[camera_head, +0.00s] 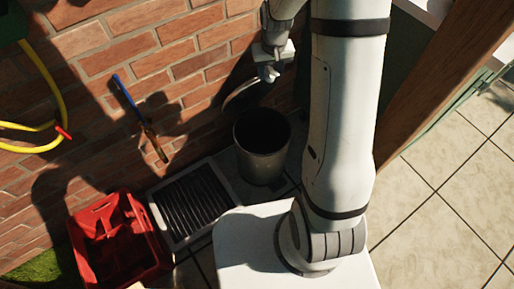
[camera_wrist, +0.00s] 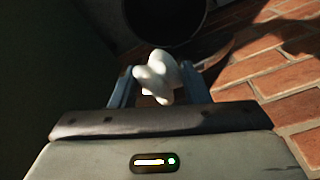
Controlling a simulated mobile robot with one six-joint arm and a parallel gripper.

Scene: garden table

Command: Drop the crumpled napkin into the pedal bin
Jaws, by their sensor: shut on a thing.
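The crumpled napkin (camera_wrist: 160,76) is a white lump between the fingers of my gripper (camera_wrist: 157,90) in the wrist view. My gripper is shut on it. In the head view my gripper (camera_head: 268,72) hangs near the brick wall, above and behind the bin in the picture; the napkin cannot be told apart clearly there. The dark grey pedal bin (camera_head: 262,168) stands upright on the floor with its round mouth open. In the wrist view the bin's dark mouth (camera_wrist: 165,20) lies just beyond the napkin. The napkin is apart from the bin's inside.
A thin curved edge (camera_head: 240,92), perhaps the raised lid, shows behind the bin. A dark slatted grate (camera_head: 192,205) and a red crate (camera_head: 88,216) lie left. A blue-handled tool (camera_head: 138,115) and yellow hose (camera_head: 52,80) are at the brick wall. Tiled floor is clear at right.

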